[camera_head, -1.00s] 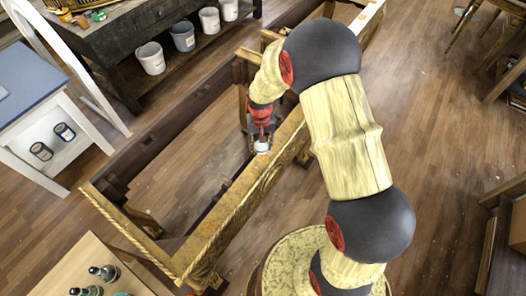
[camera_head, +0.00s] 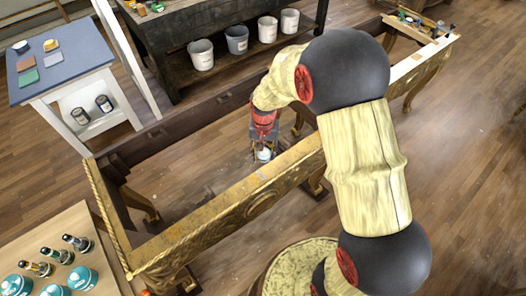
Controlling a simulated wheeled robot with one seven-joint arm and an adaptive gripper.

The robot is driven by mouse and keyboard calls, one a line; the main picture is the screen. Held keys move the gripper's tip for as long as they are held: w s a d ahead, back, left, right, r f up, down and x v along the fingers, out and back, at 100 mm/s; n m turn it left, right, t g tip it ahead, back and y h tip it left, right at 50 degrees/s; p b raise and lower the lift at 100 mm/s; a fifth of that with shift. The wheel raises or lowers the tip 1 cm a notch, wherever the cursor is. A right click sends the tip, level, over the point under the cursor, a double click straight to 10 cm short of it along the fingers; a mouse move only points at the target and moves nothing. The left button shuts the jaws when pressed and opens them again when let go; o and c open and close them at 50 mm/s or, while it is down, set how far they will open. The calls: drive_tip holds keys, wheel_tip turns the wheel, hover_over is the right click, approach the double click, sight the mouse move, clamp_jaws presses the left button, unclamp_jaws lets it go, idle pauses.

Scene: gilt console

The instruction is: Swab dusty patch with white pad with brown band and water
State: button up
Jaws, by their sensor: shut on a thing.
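The gilt console (camera_head: 215,212) is an open frame without a top, with a gold carved front rail running diagonally across the view. My gripper (camera_head: 263,154) is shut on a small white pad (camera_head: 264,155) and points down at the inner side of that rail, near its middle. The pad's brown band cannot be made out at this size. Whether the pad touches the rail cannot be told. The rail's top has dull, worn-looking areas, but I cannot tell which is the dusty patch. No water is recognisable.
A wooden table (camera_head: 108,262) with bottles and teal-lidded jars stands at the lower left. A blue-topped side table (camera_head: 75,68) holds sponges or blocks. A dark workbench (camera_head: 170,28) has several buckets beneath. Small items lie on the console's far right end.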

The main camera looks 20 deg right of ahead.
drive_tip(key=shift+s+d, duration=0.2)
drive_tip(key=shift+a+f+m, duration=0.2)
drive_tip(key=shift+f+m, duration=0.15)
drive_tip(key=shift+m, duration=0.05)
drive_tip(key=shift+d+f+b, duration=0.15)
drive_tip(key=shift+f+b, duration=0.6)
drive_tip(key=shift+b, duration=0.05)
drive_tip(key=shift+f+b, duration=0.5)
drive_tip(key=shift+f, duration=0.15)
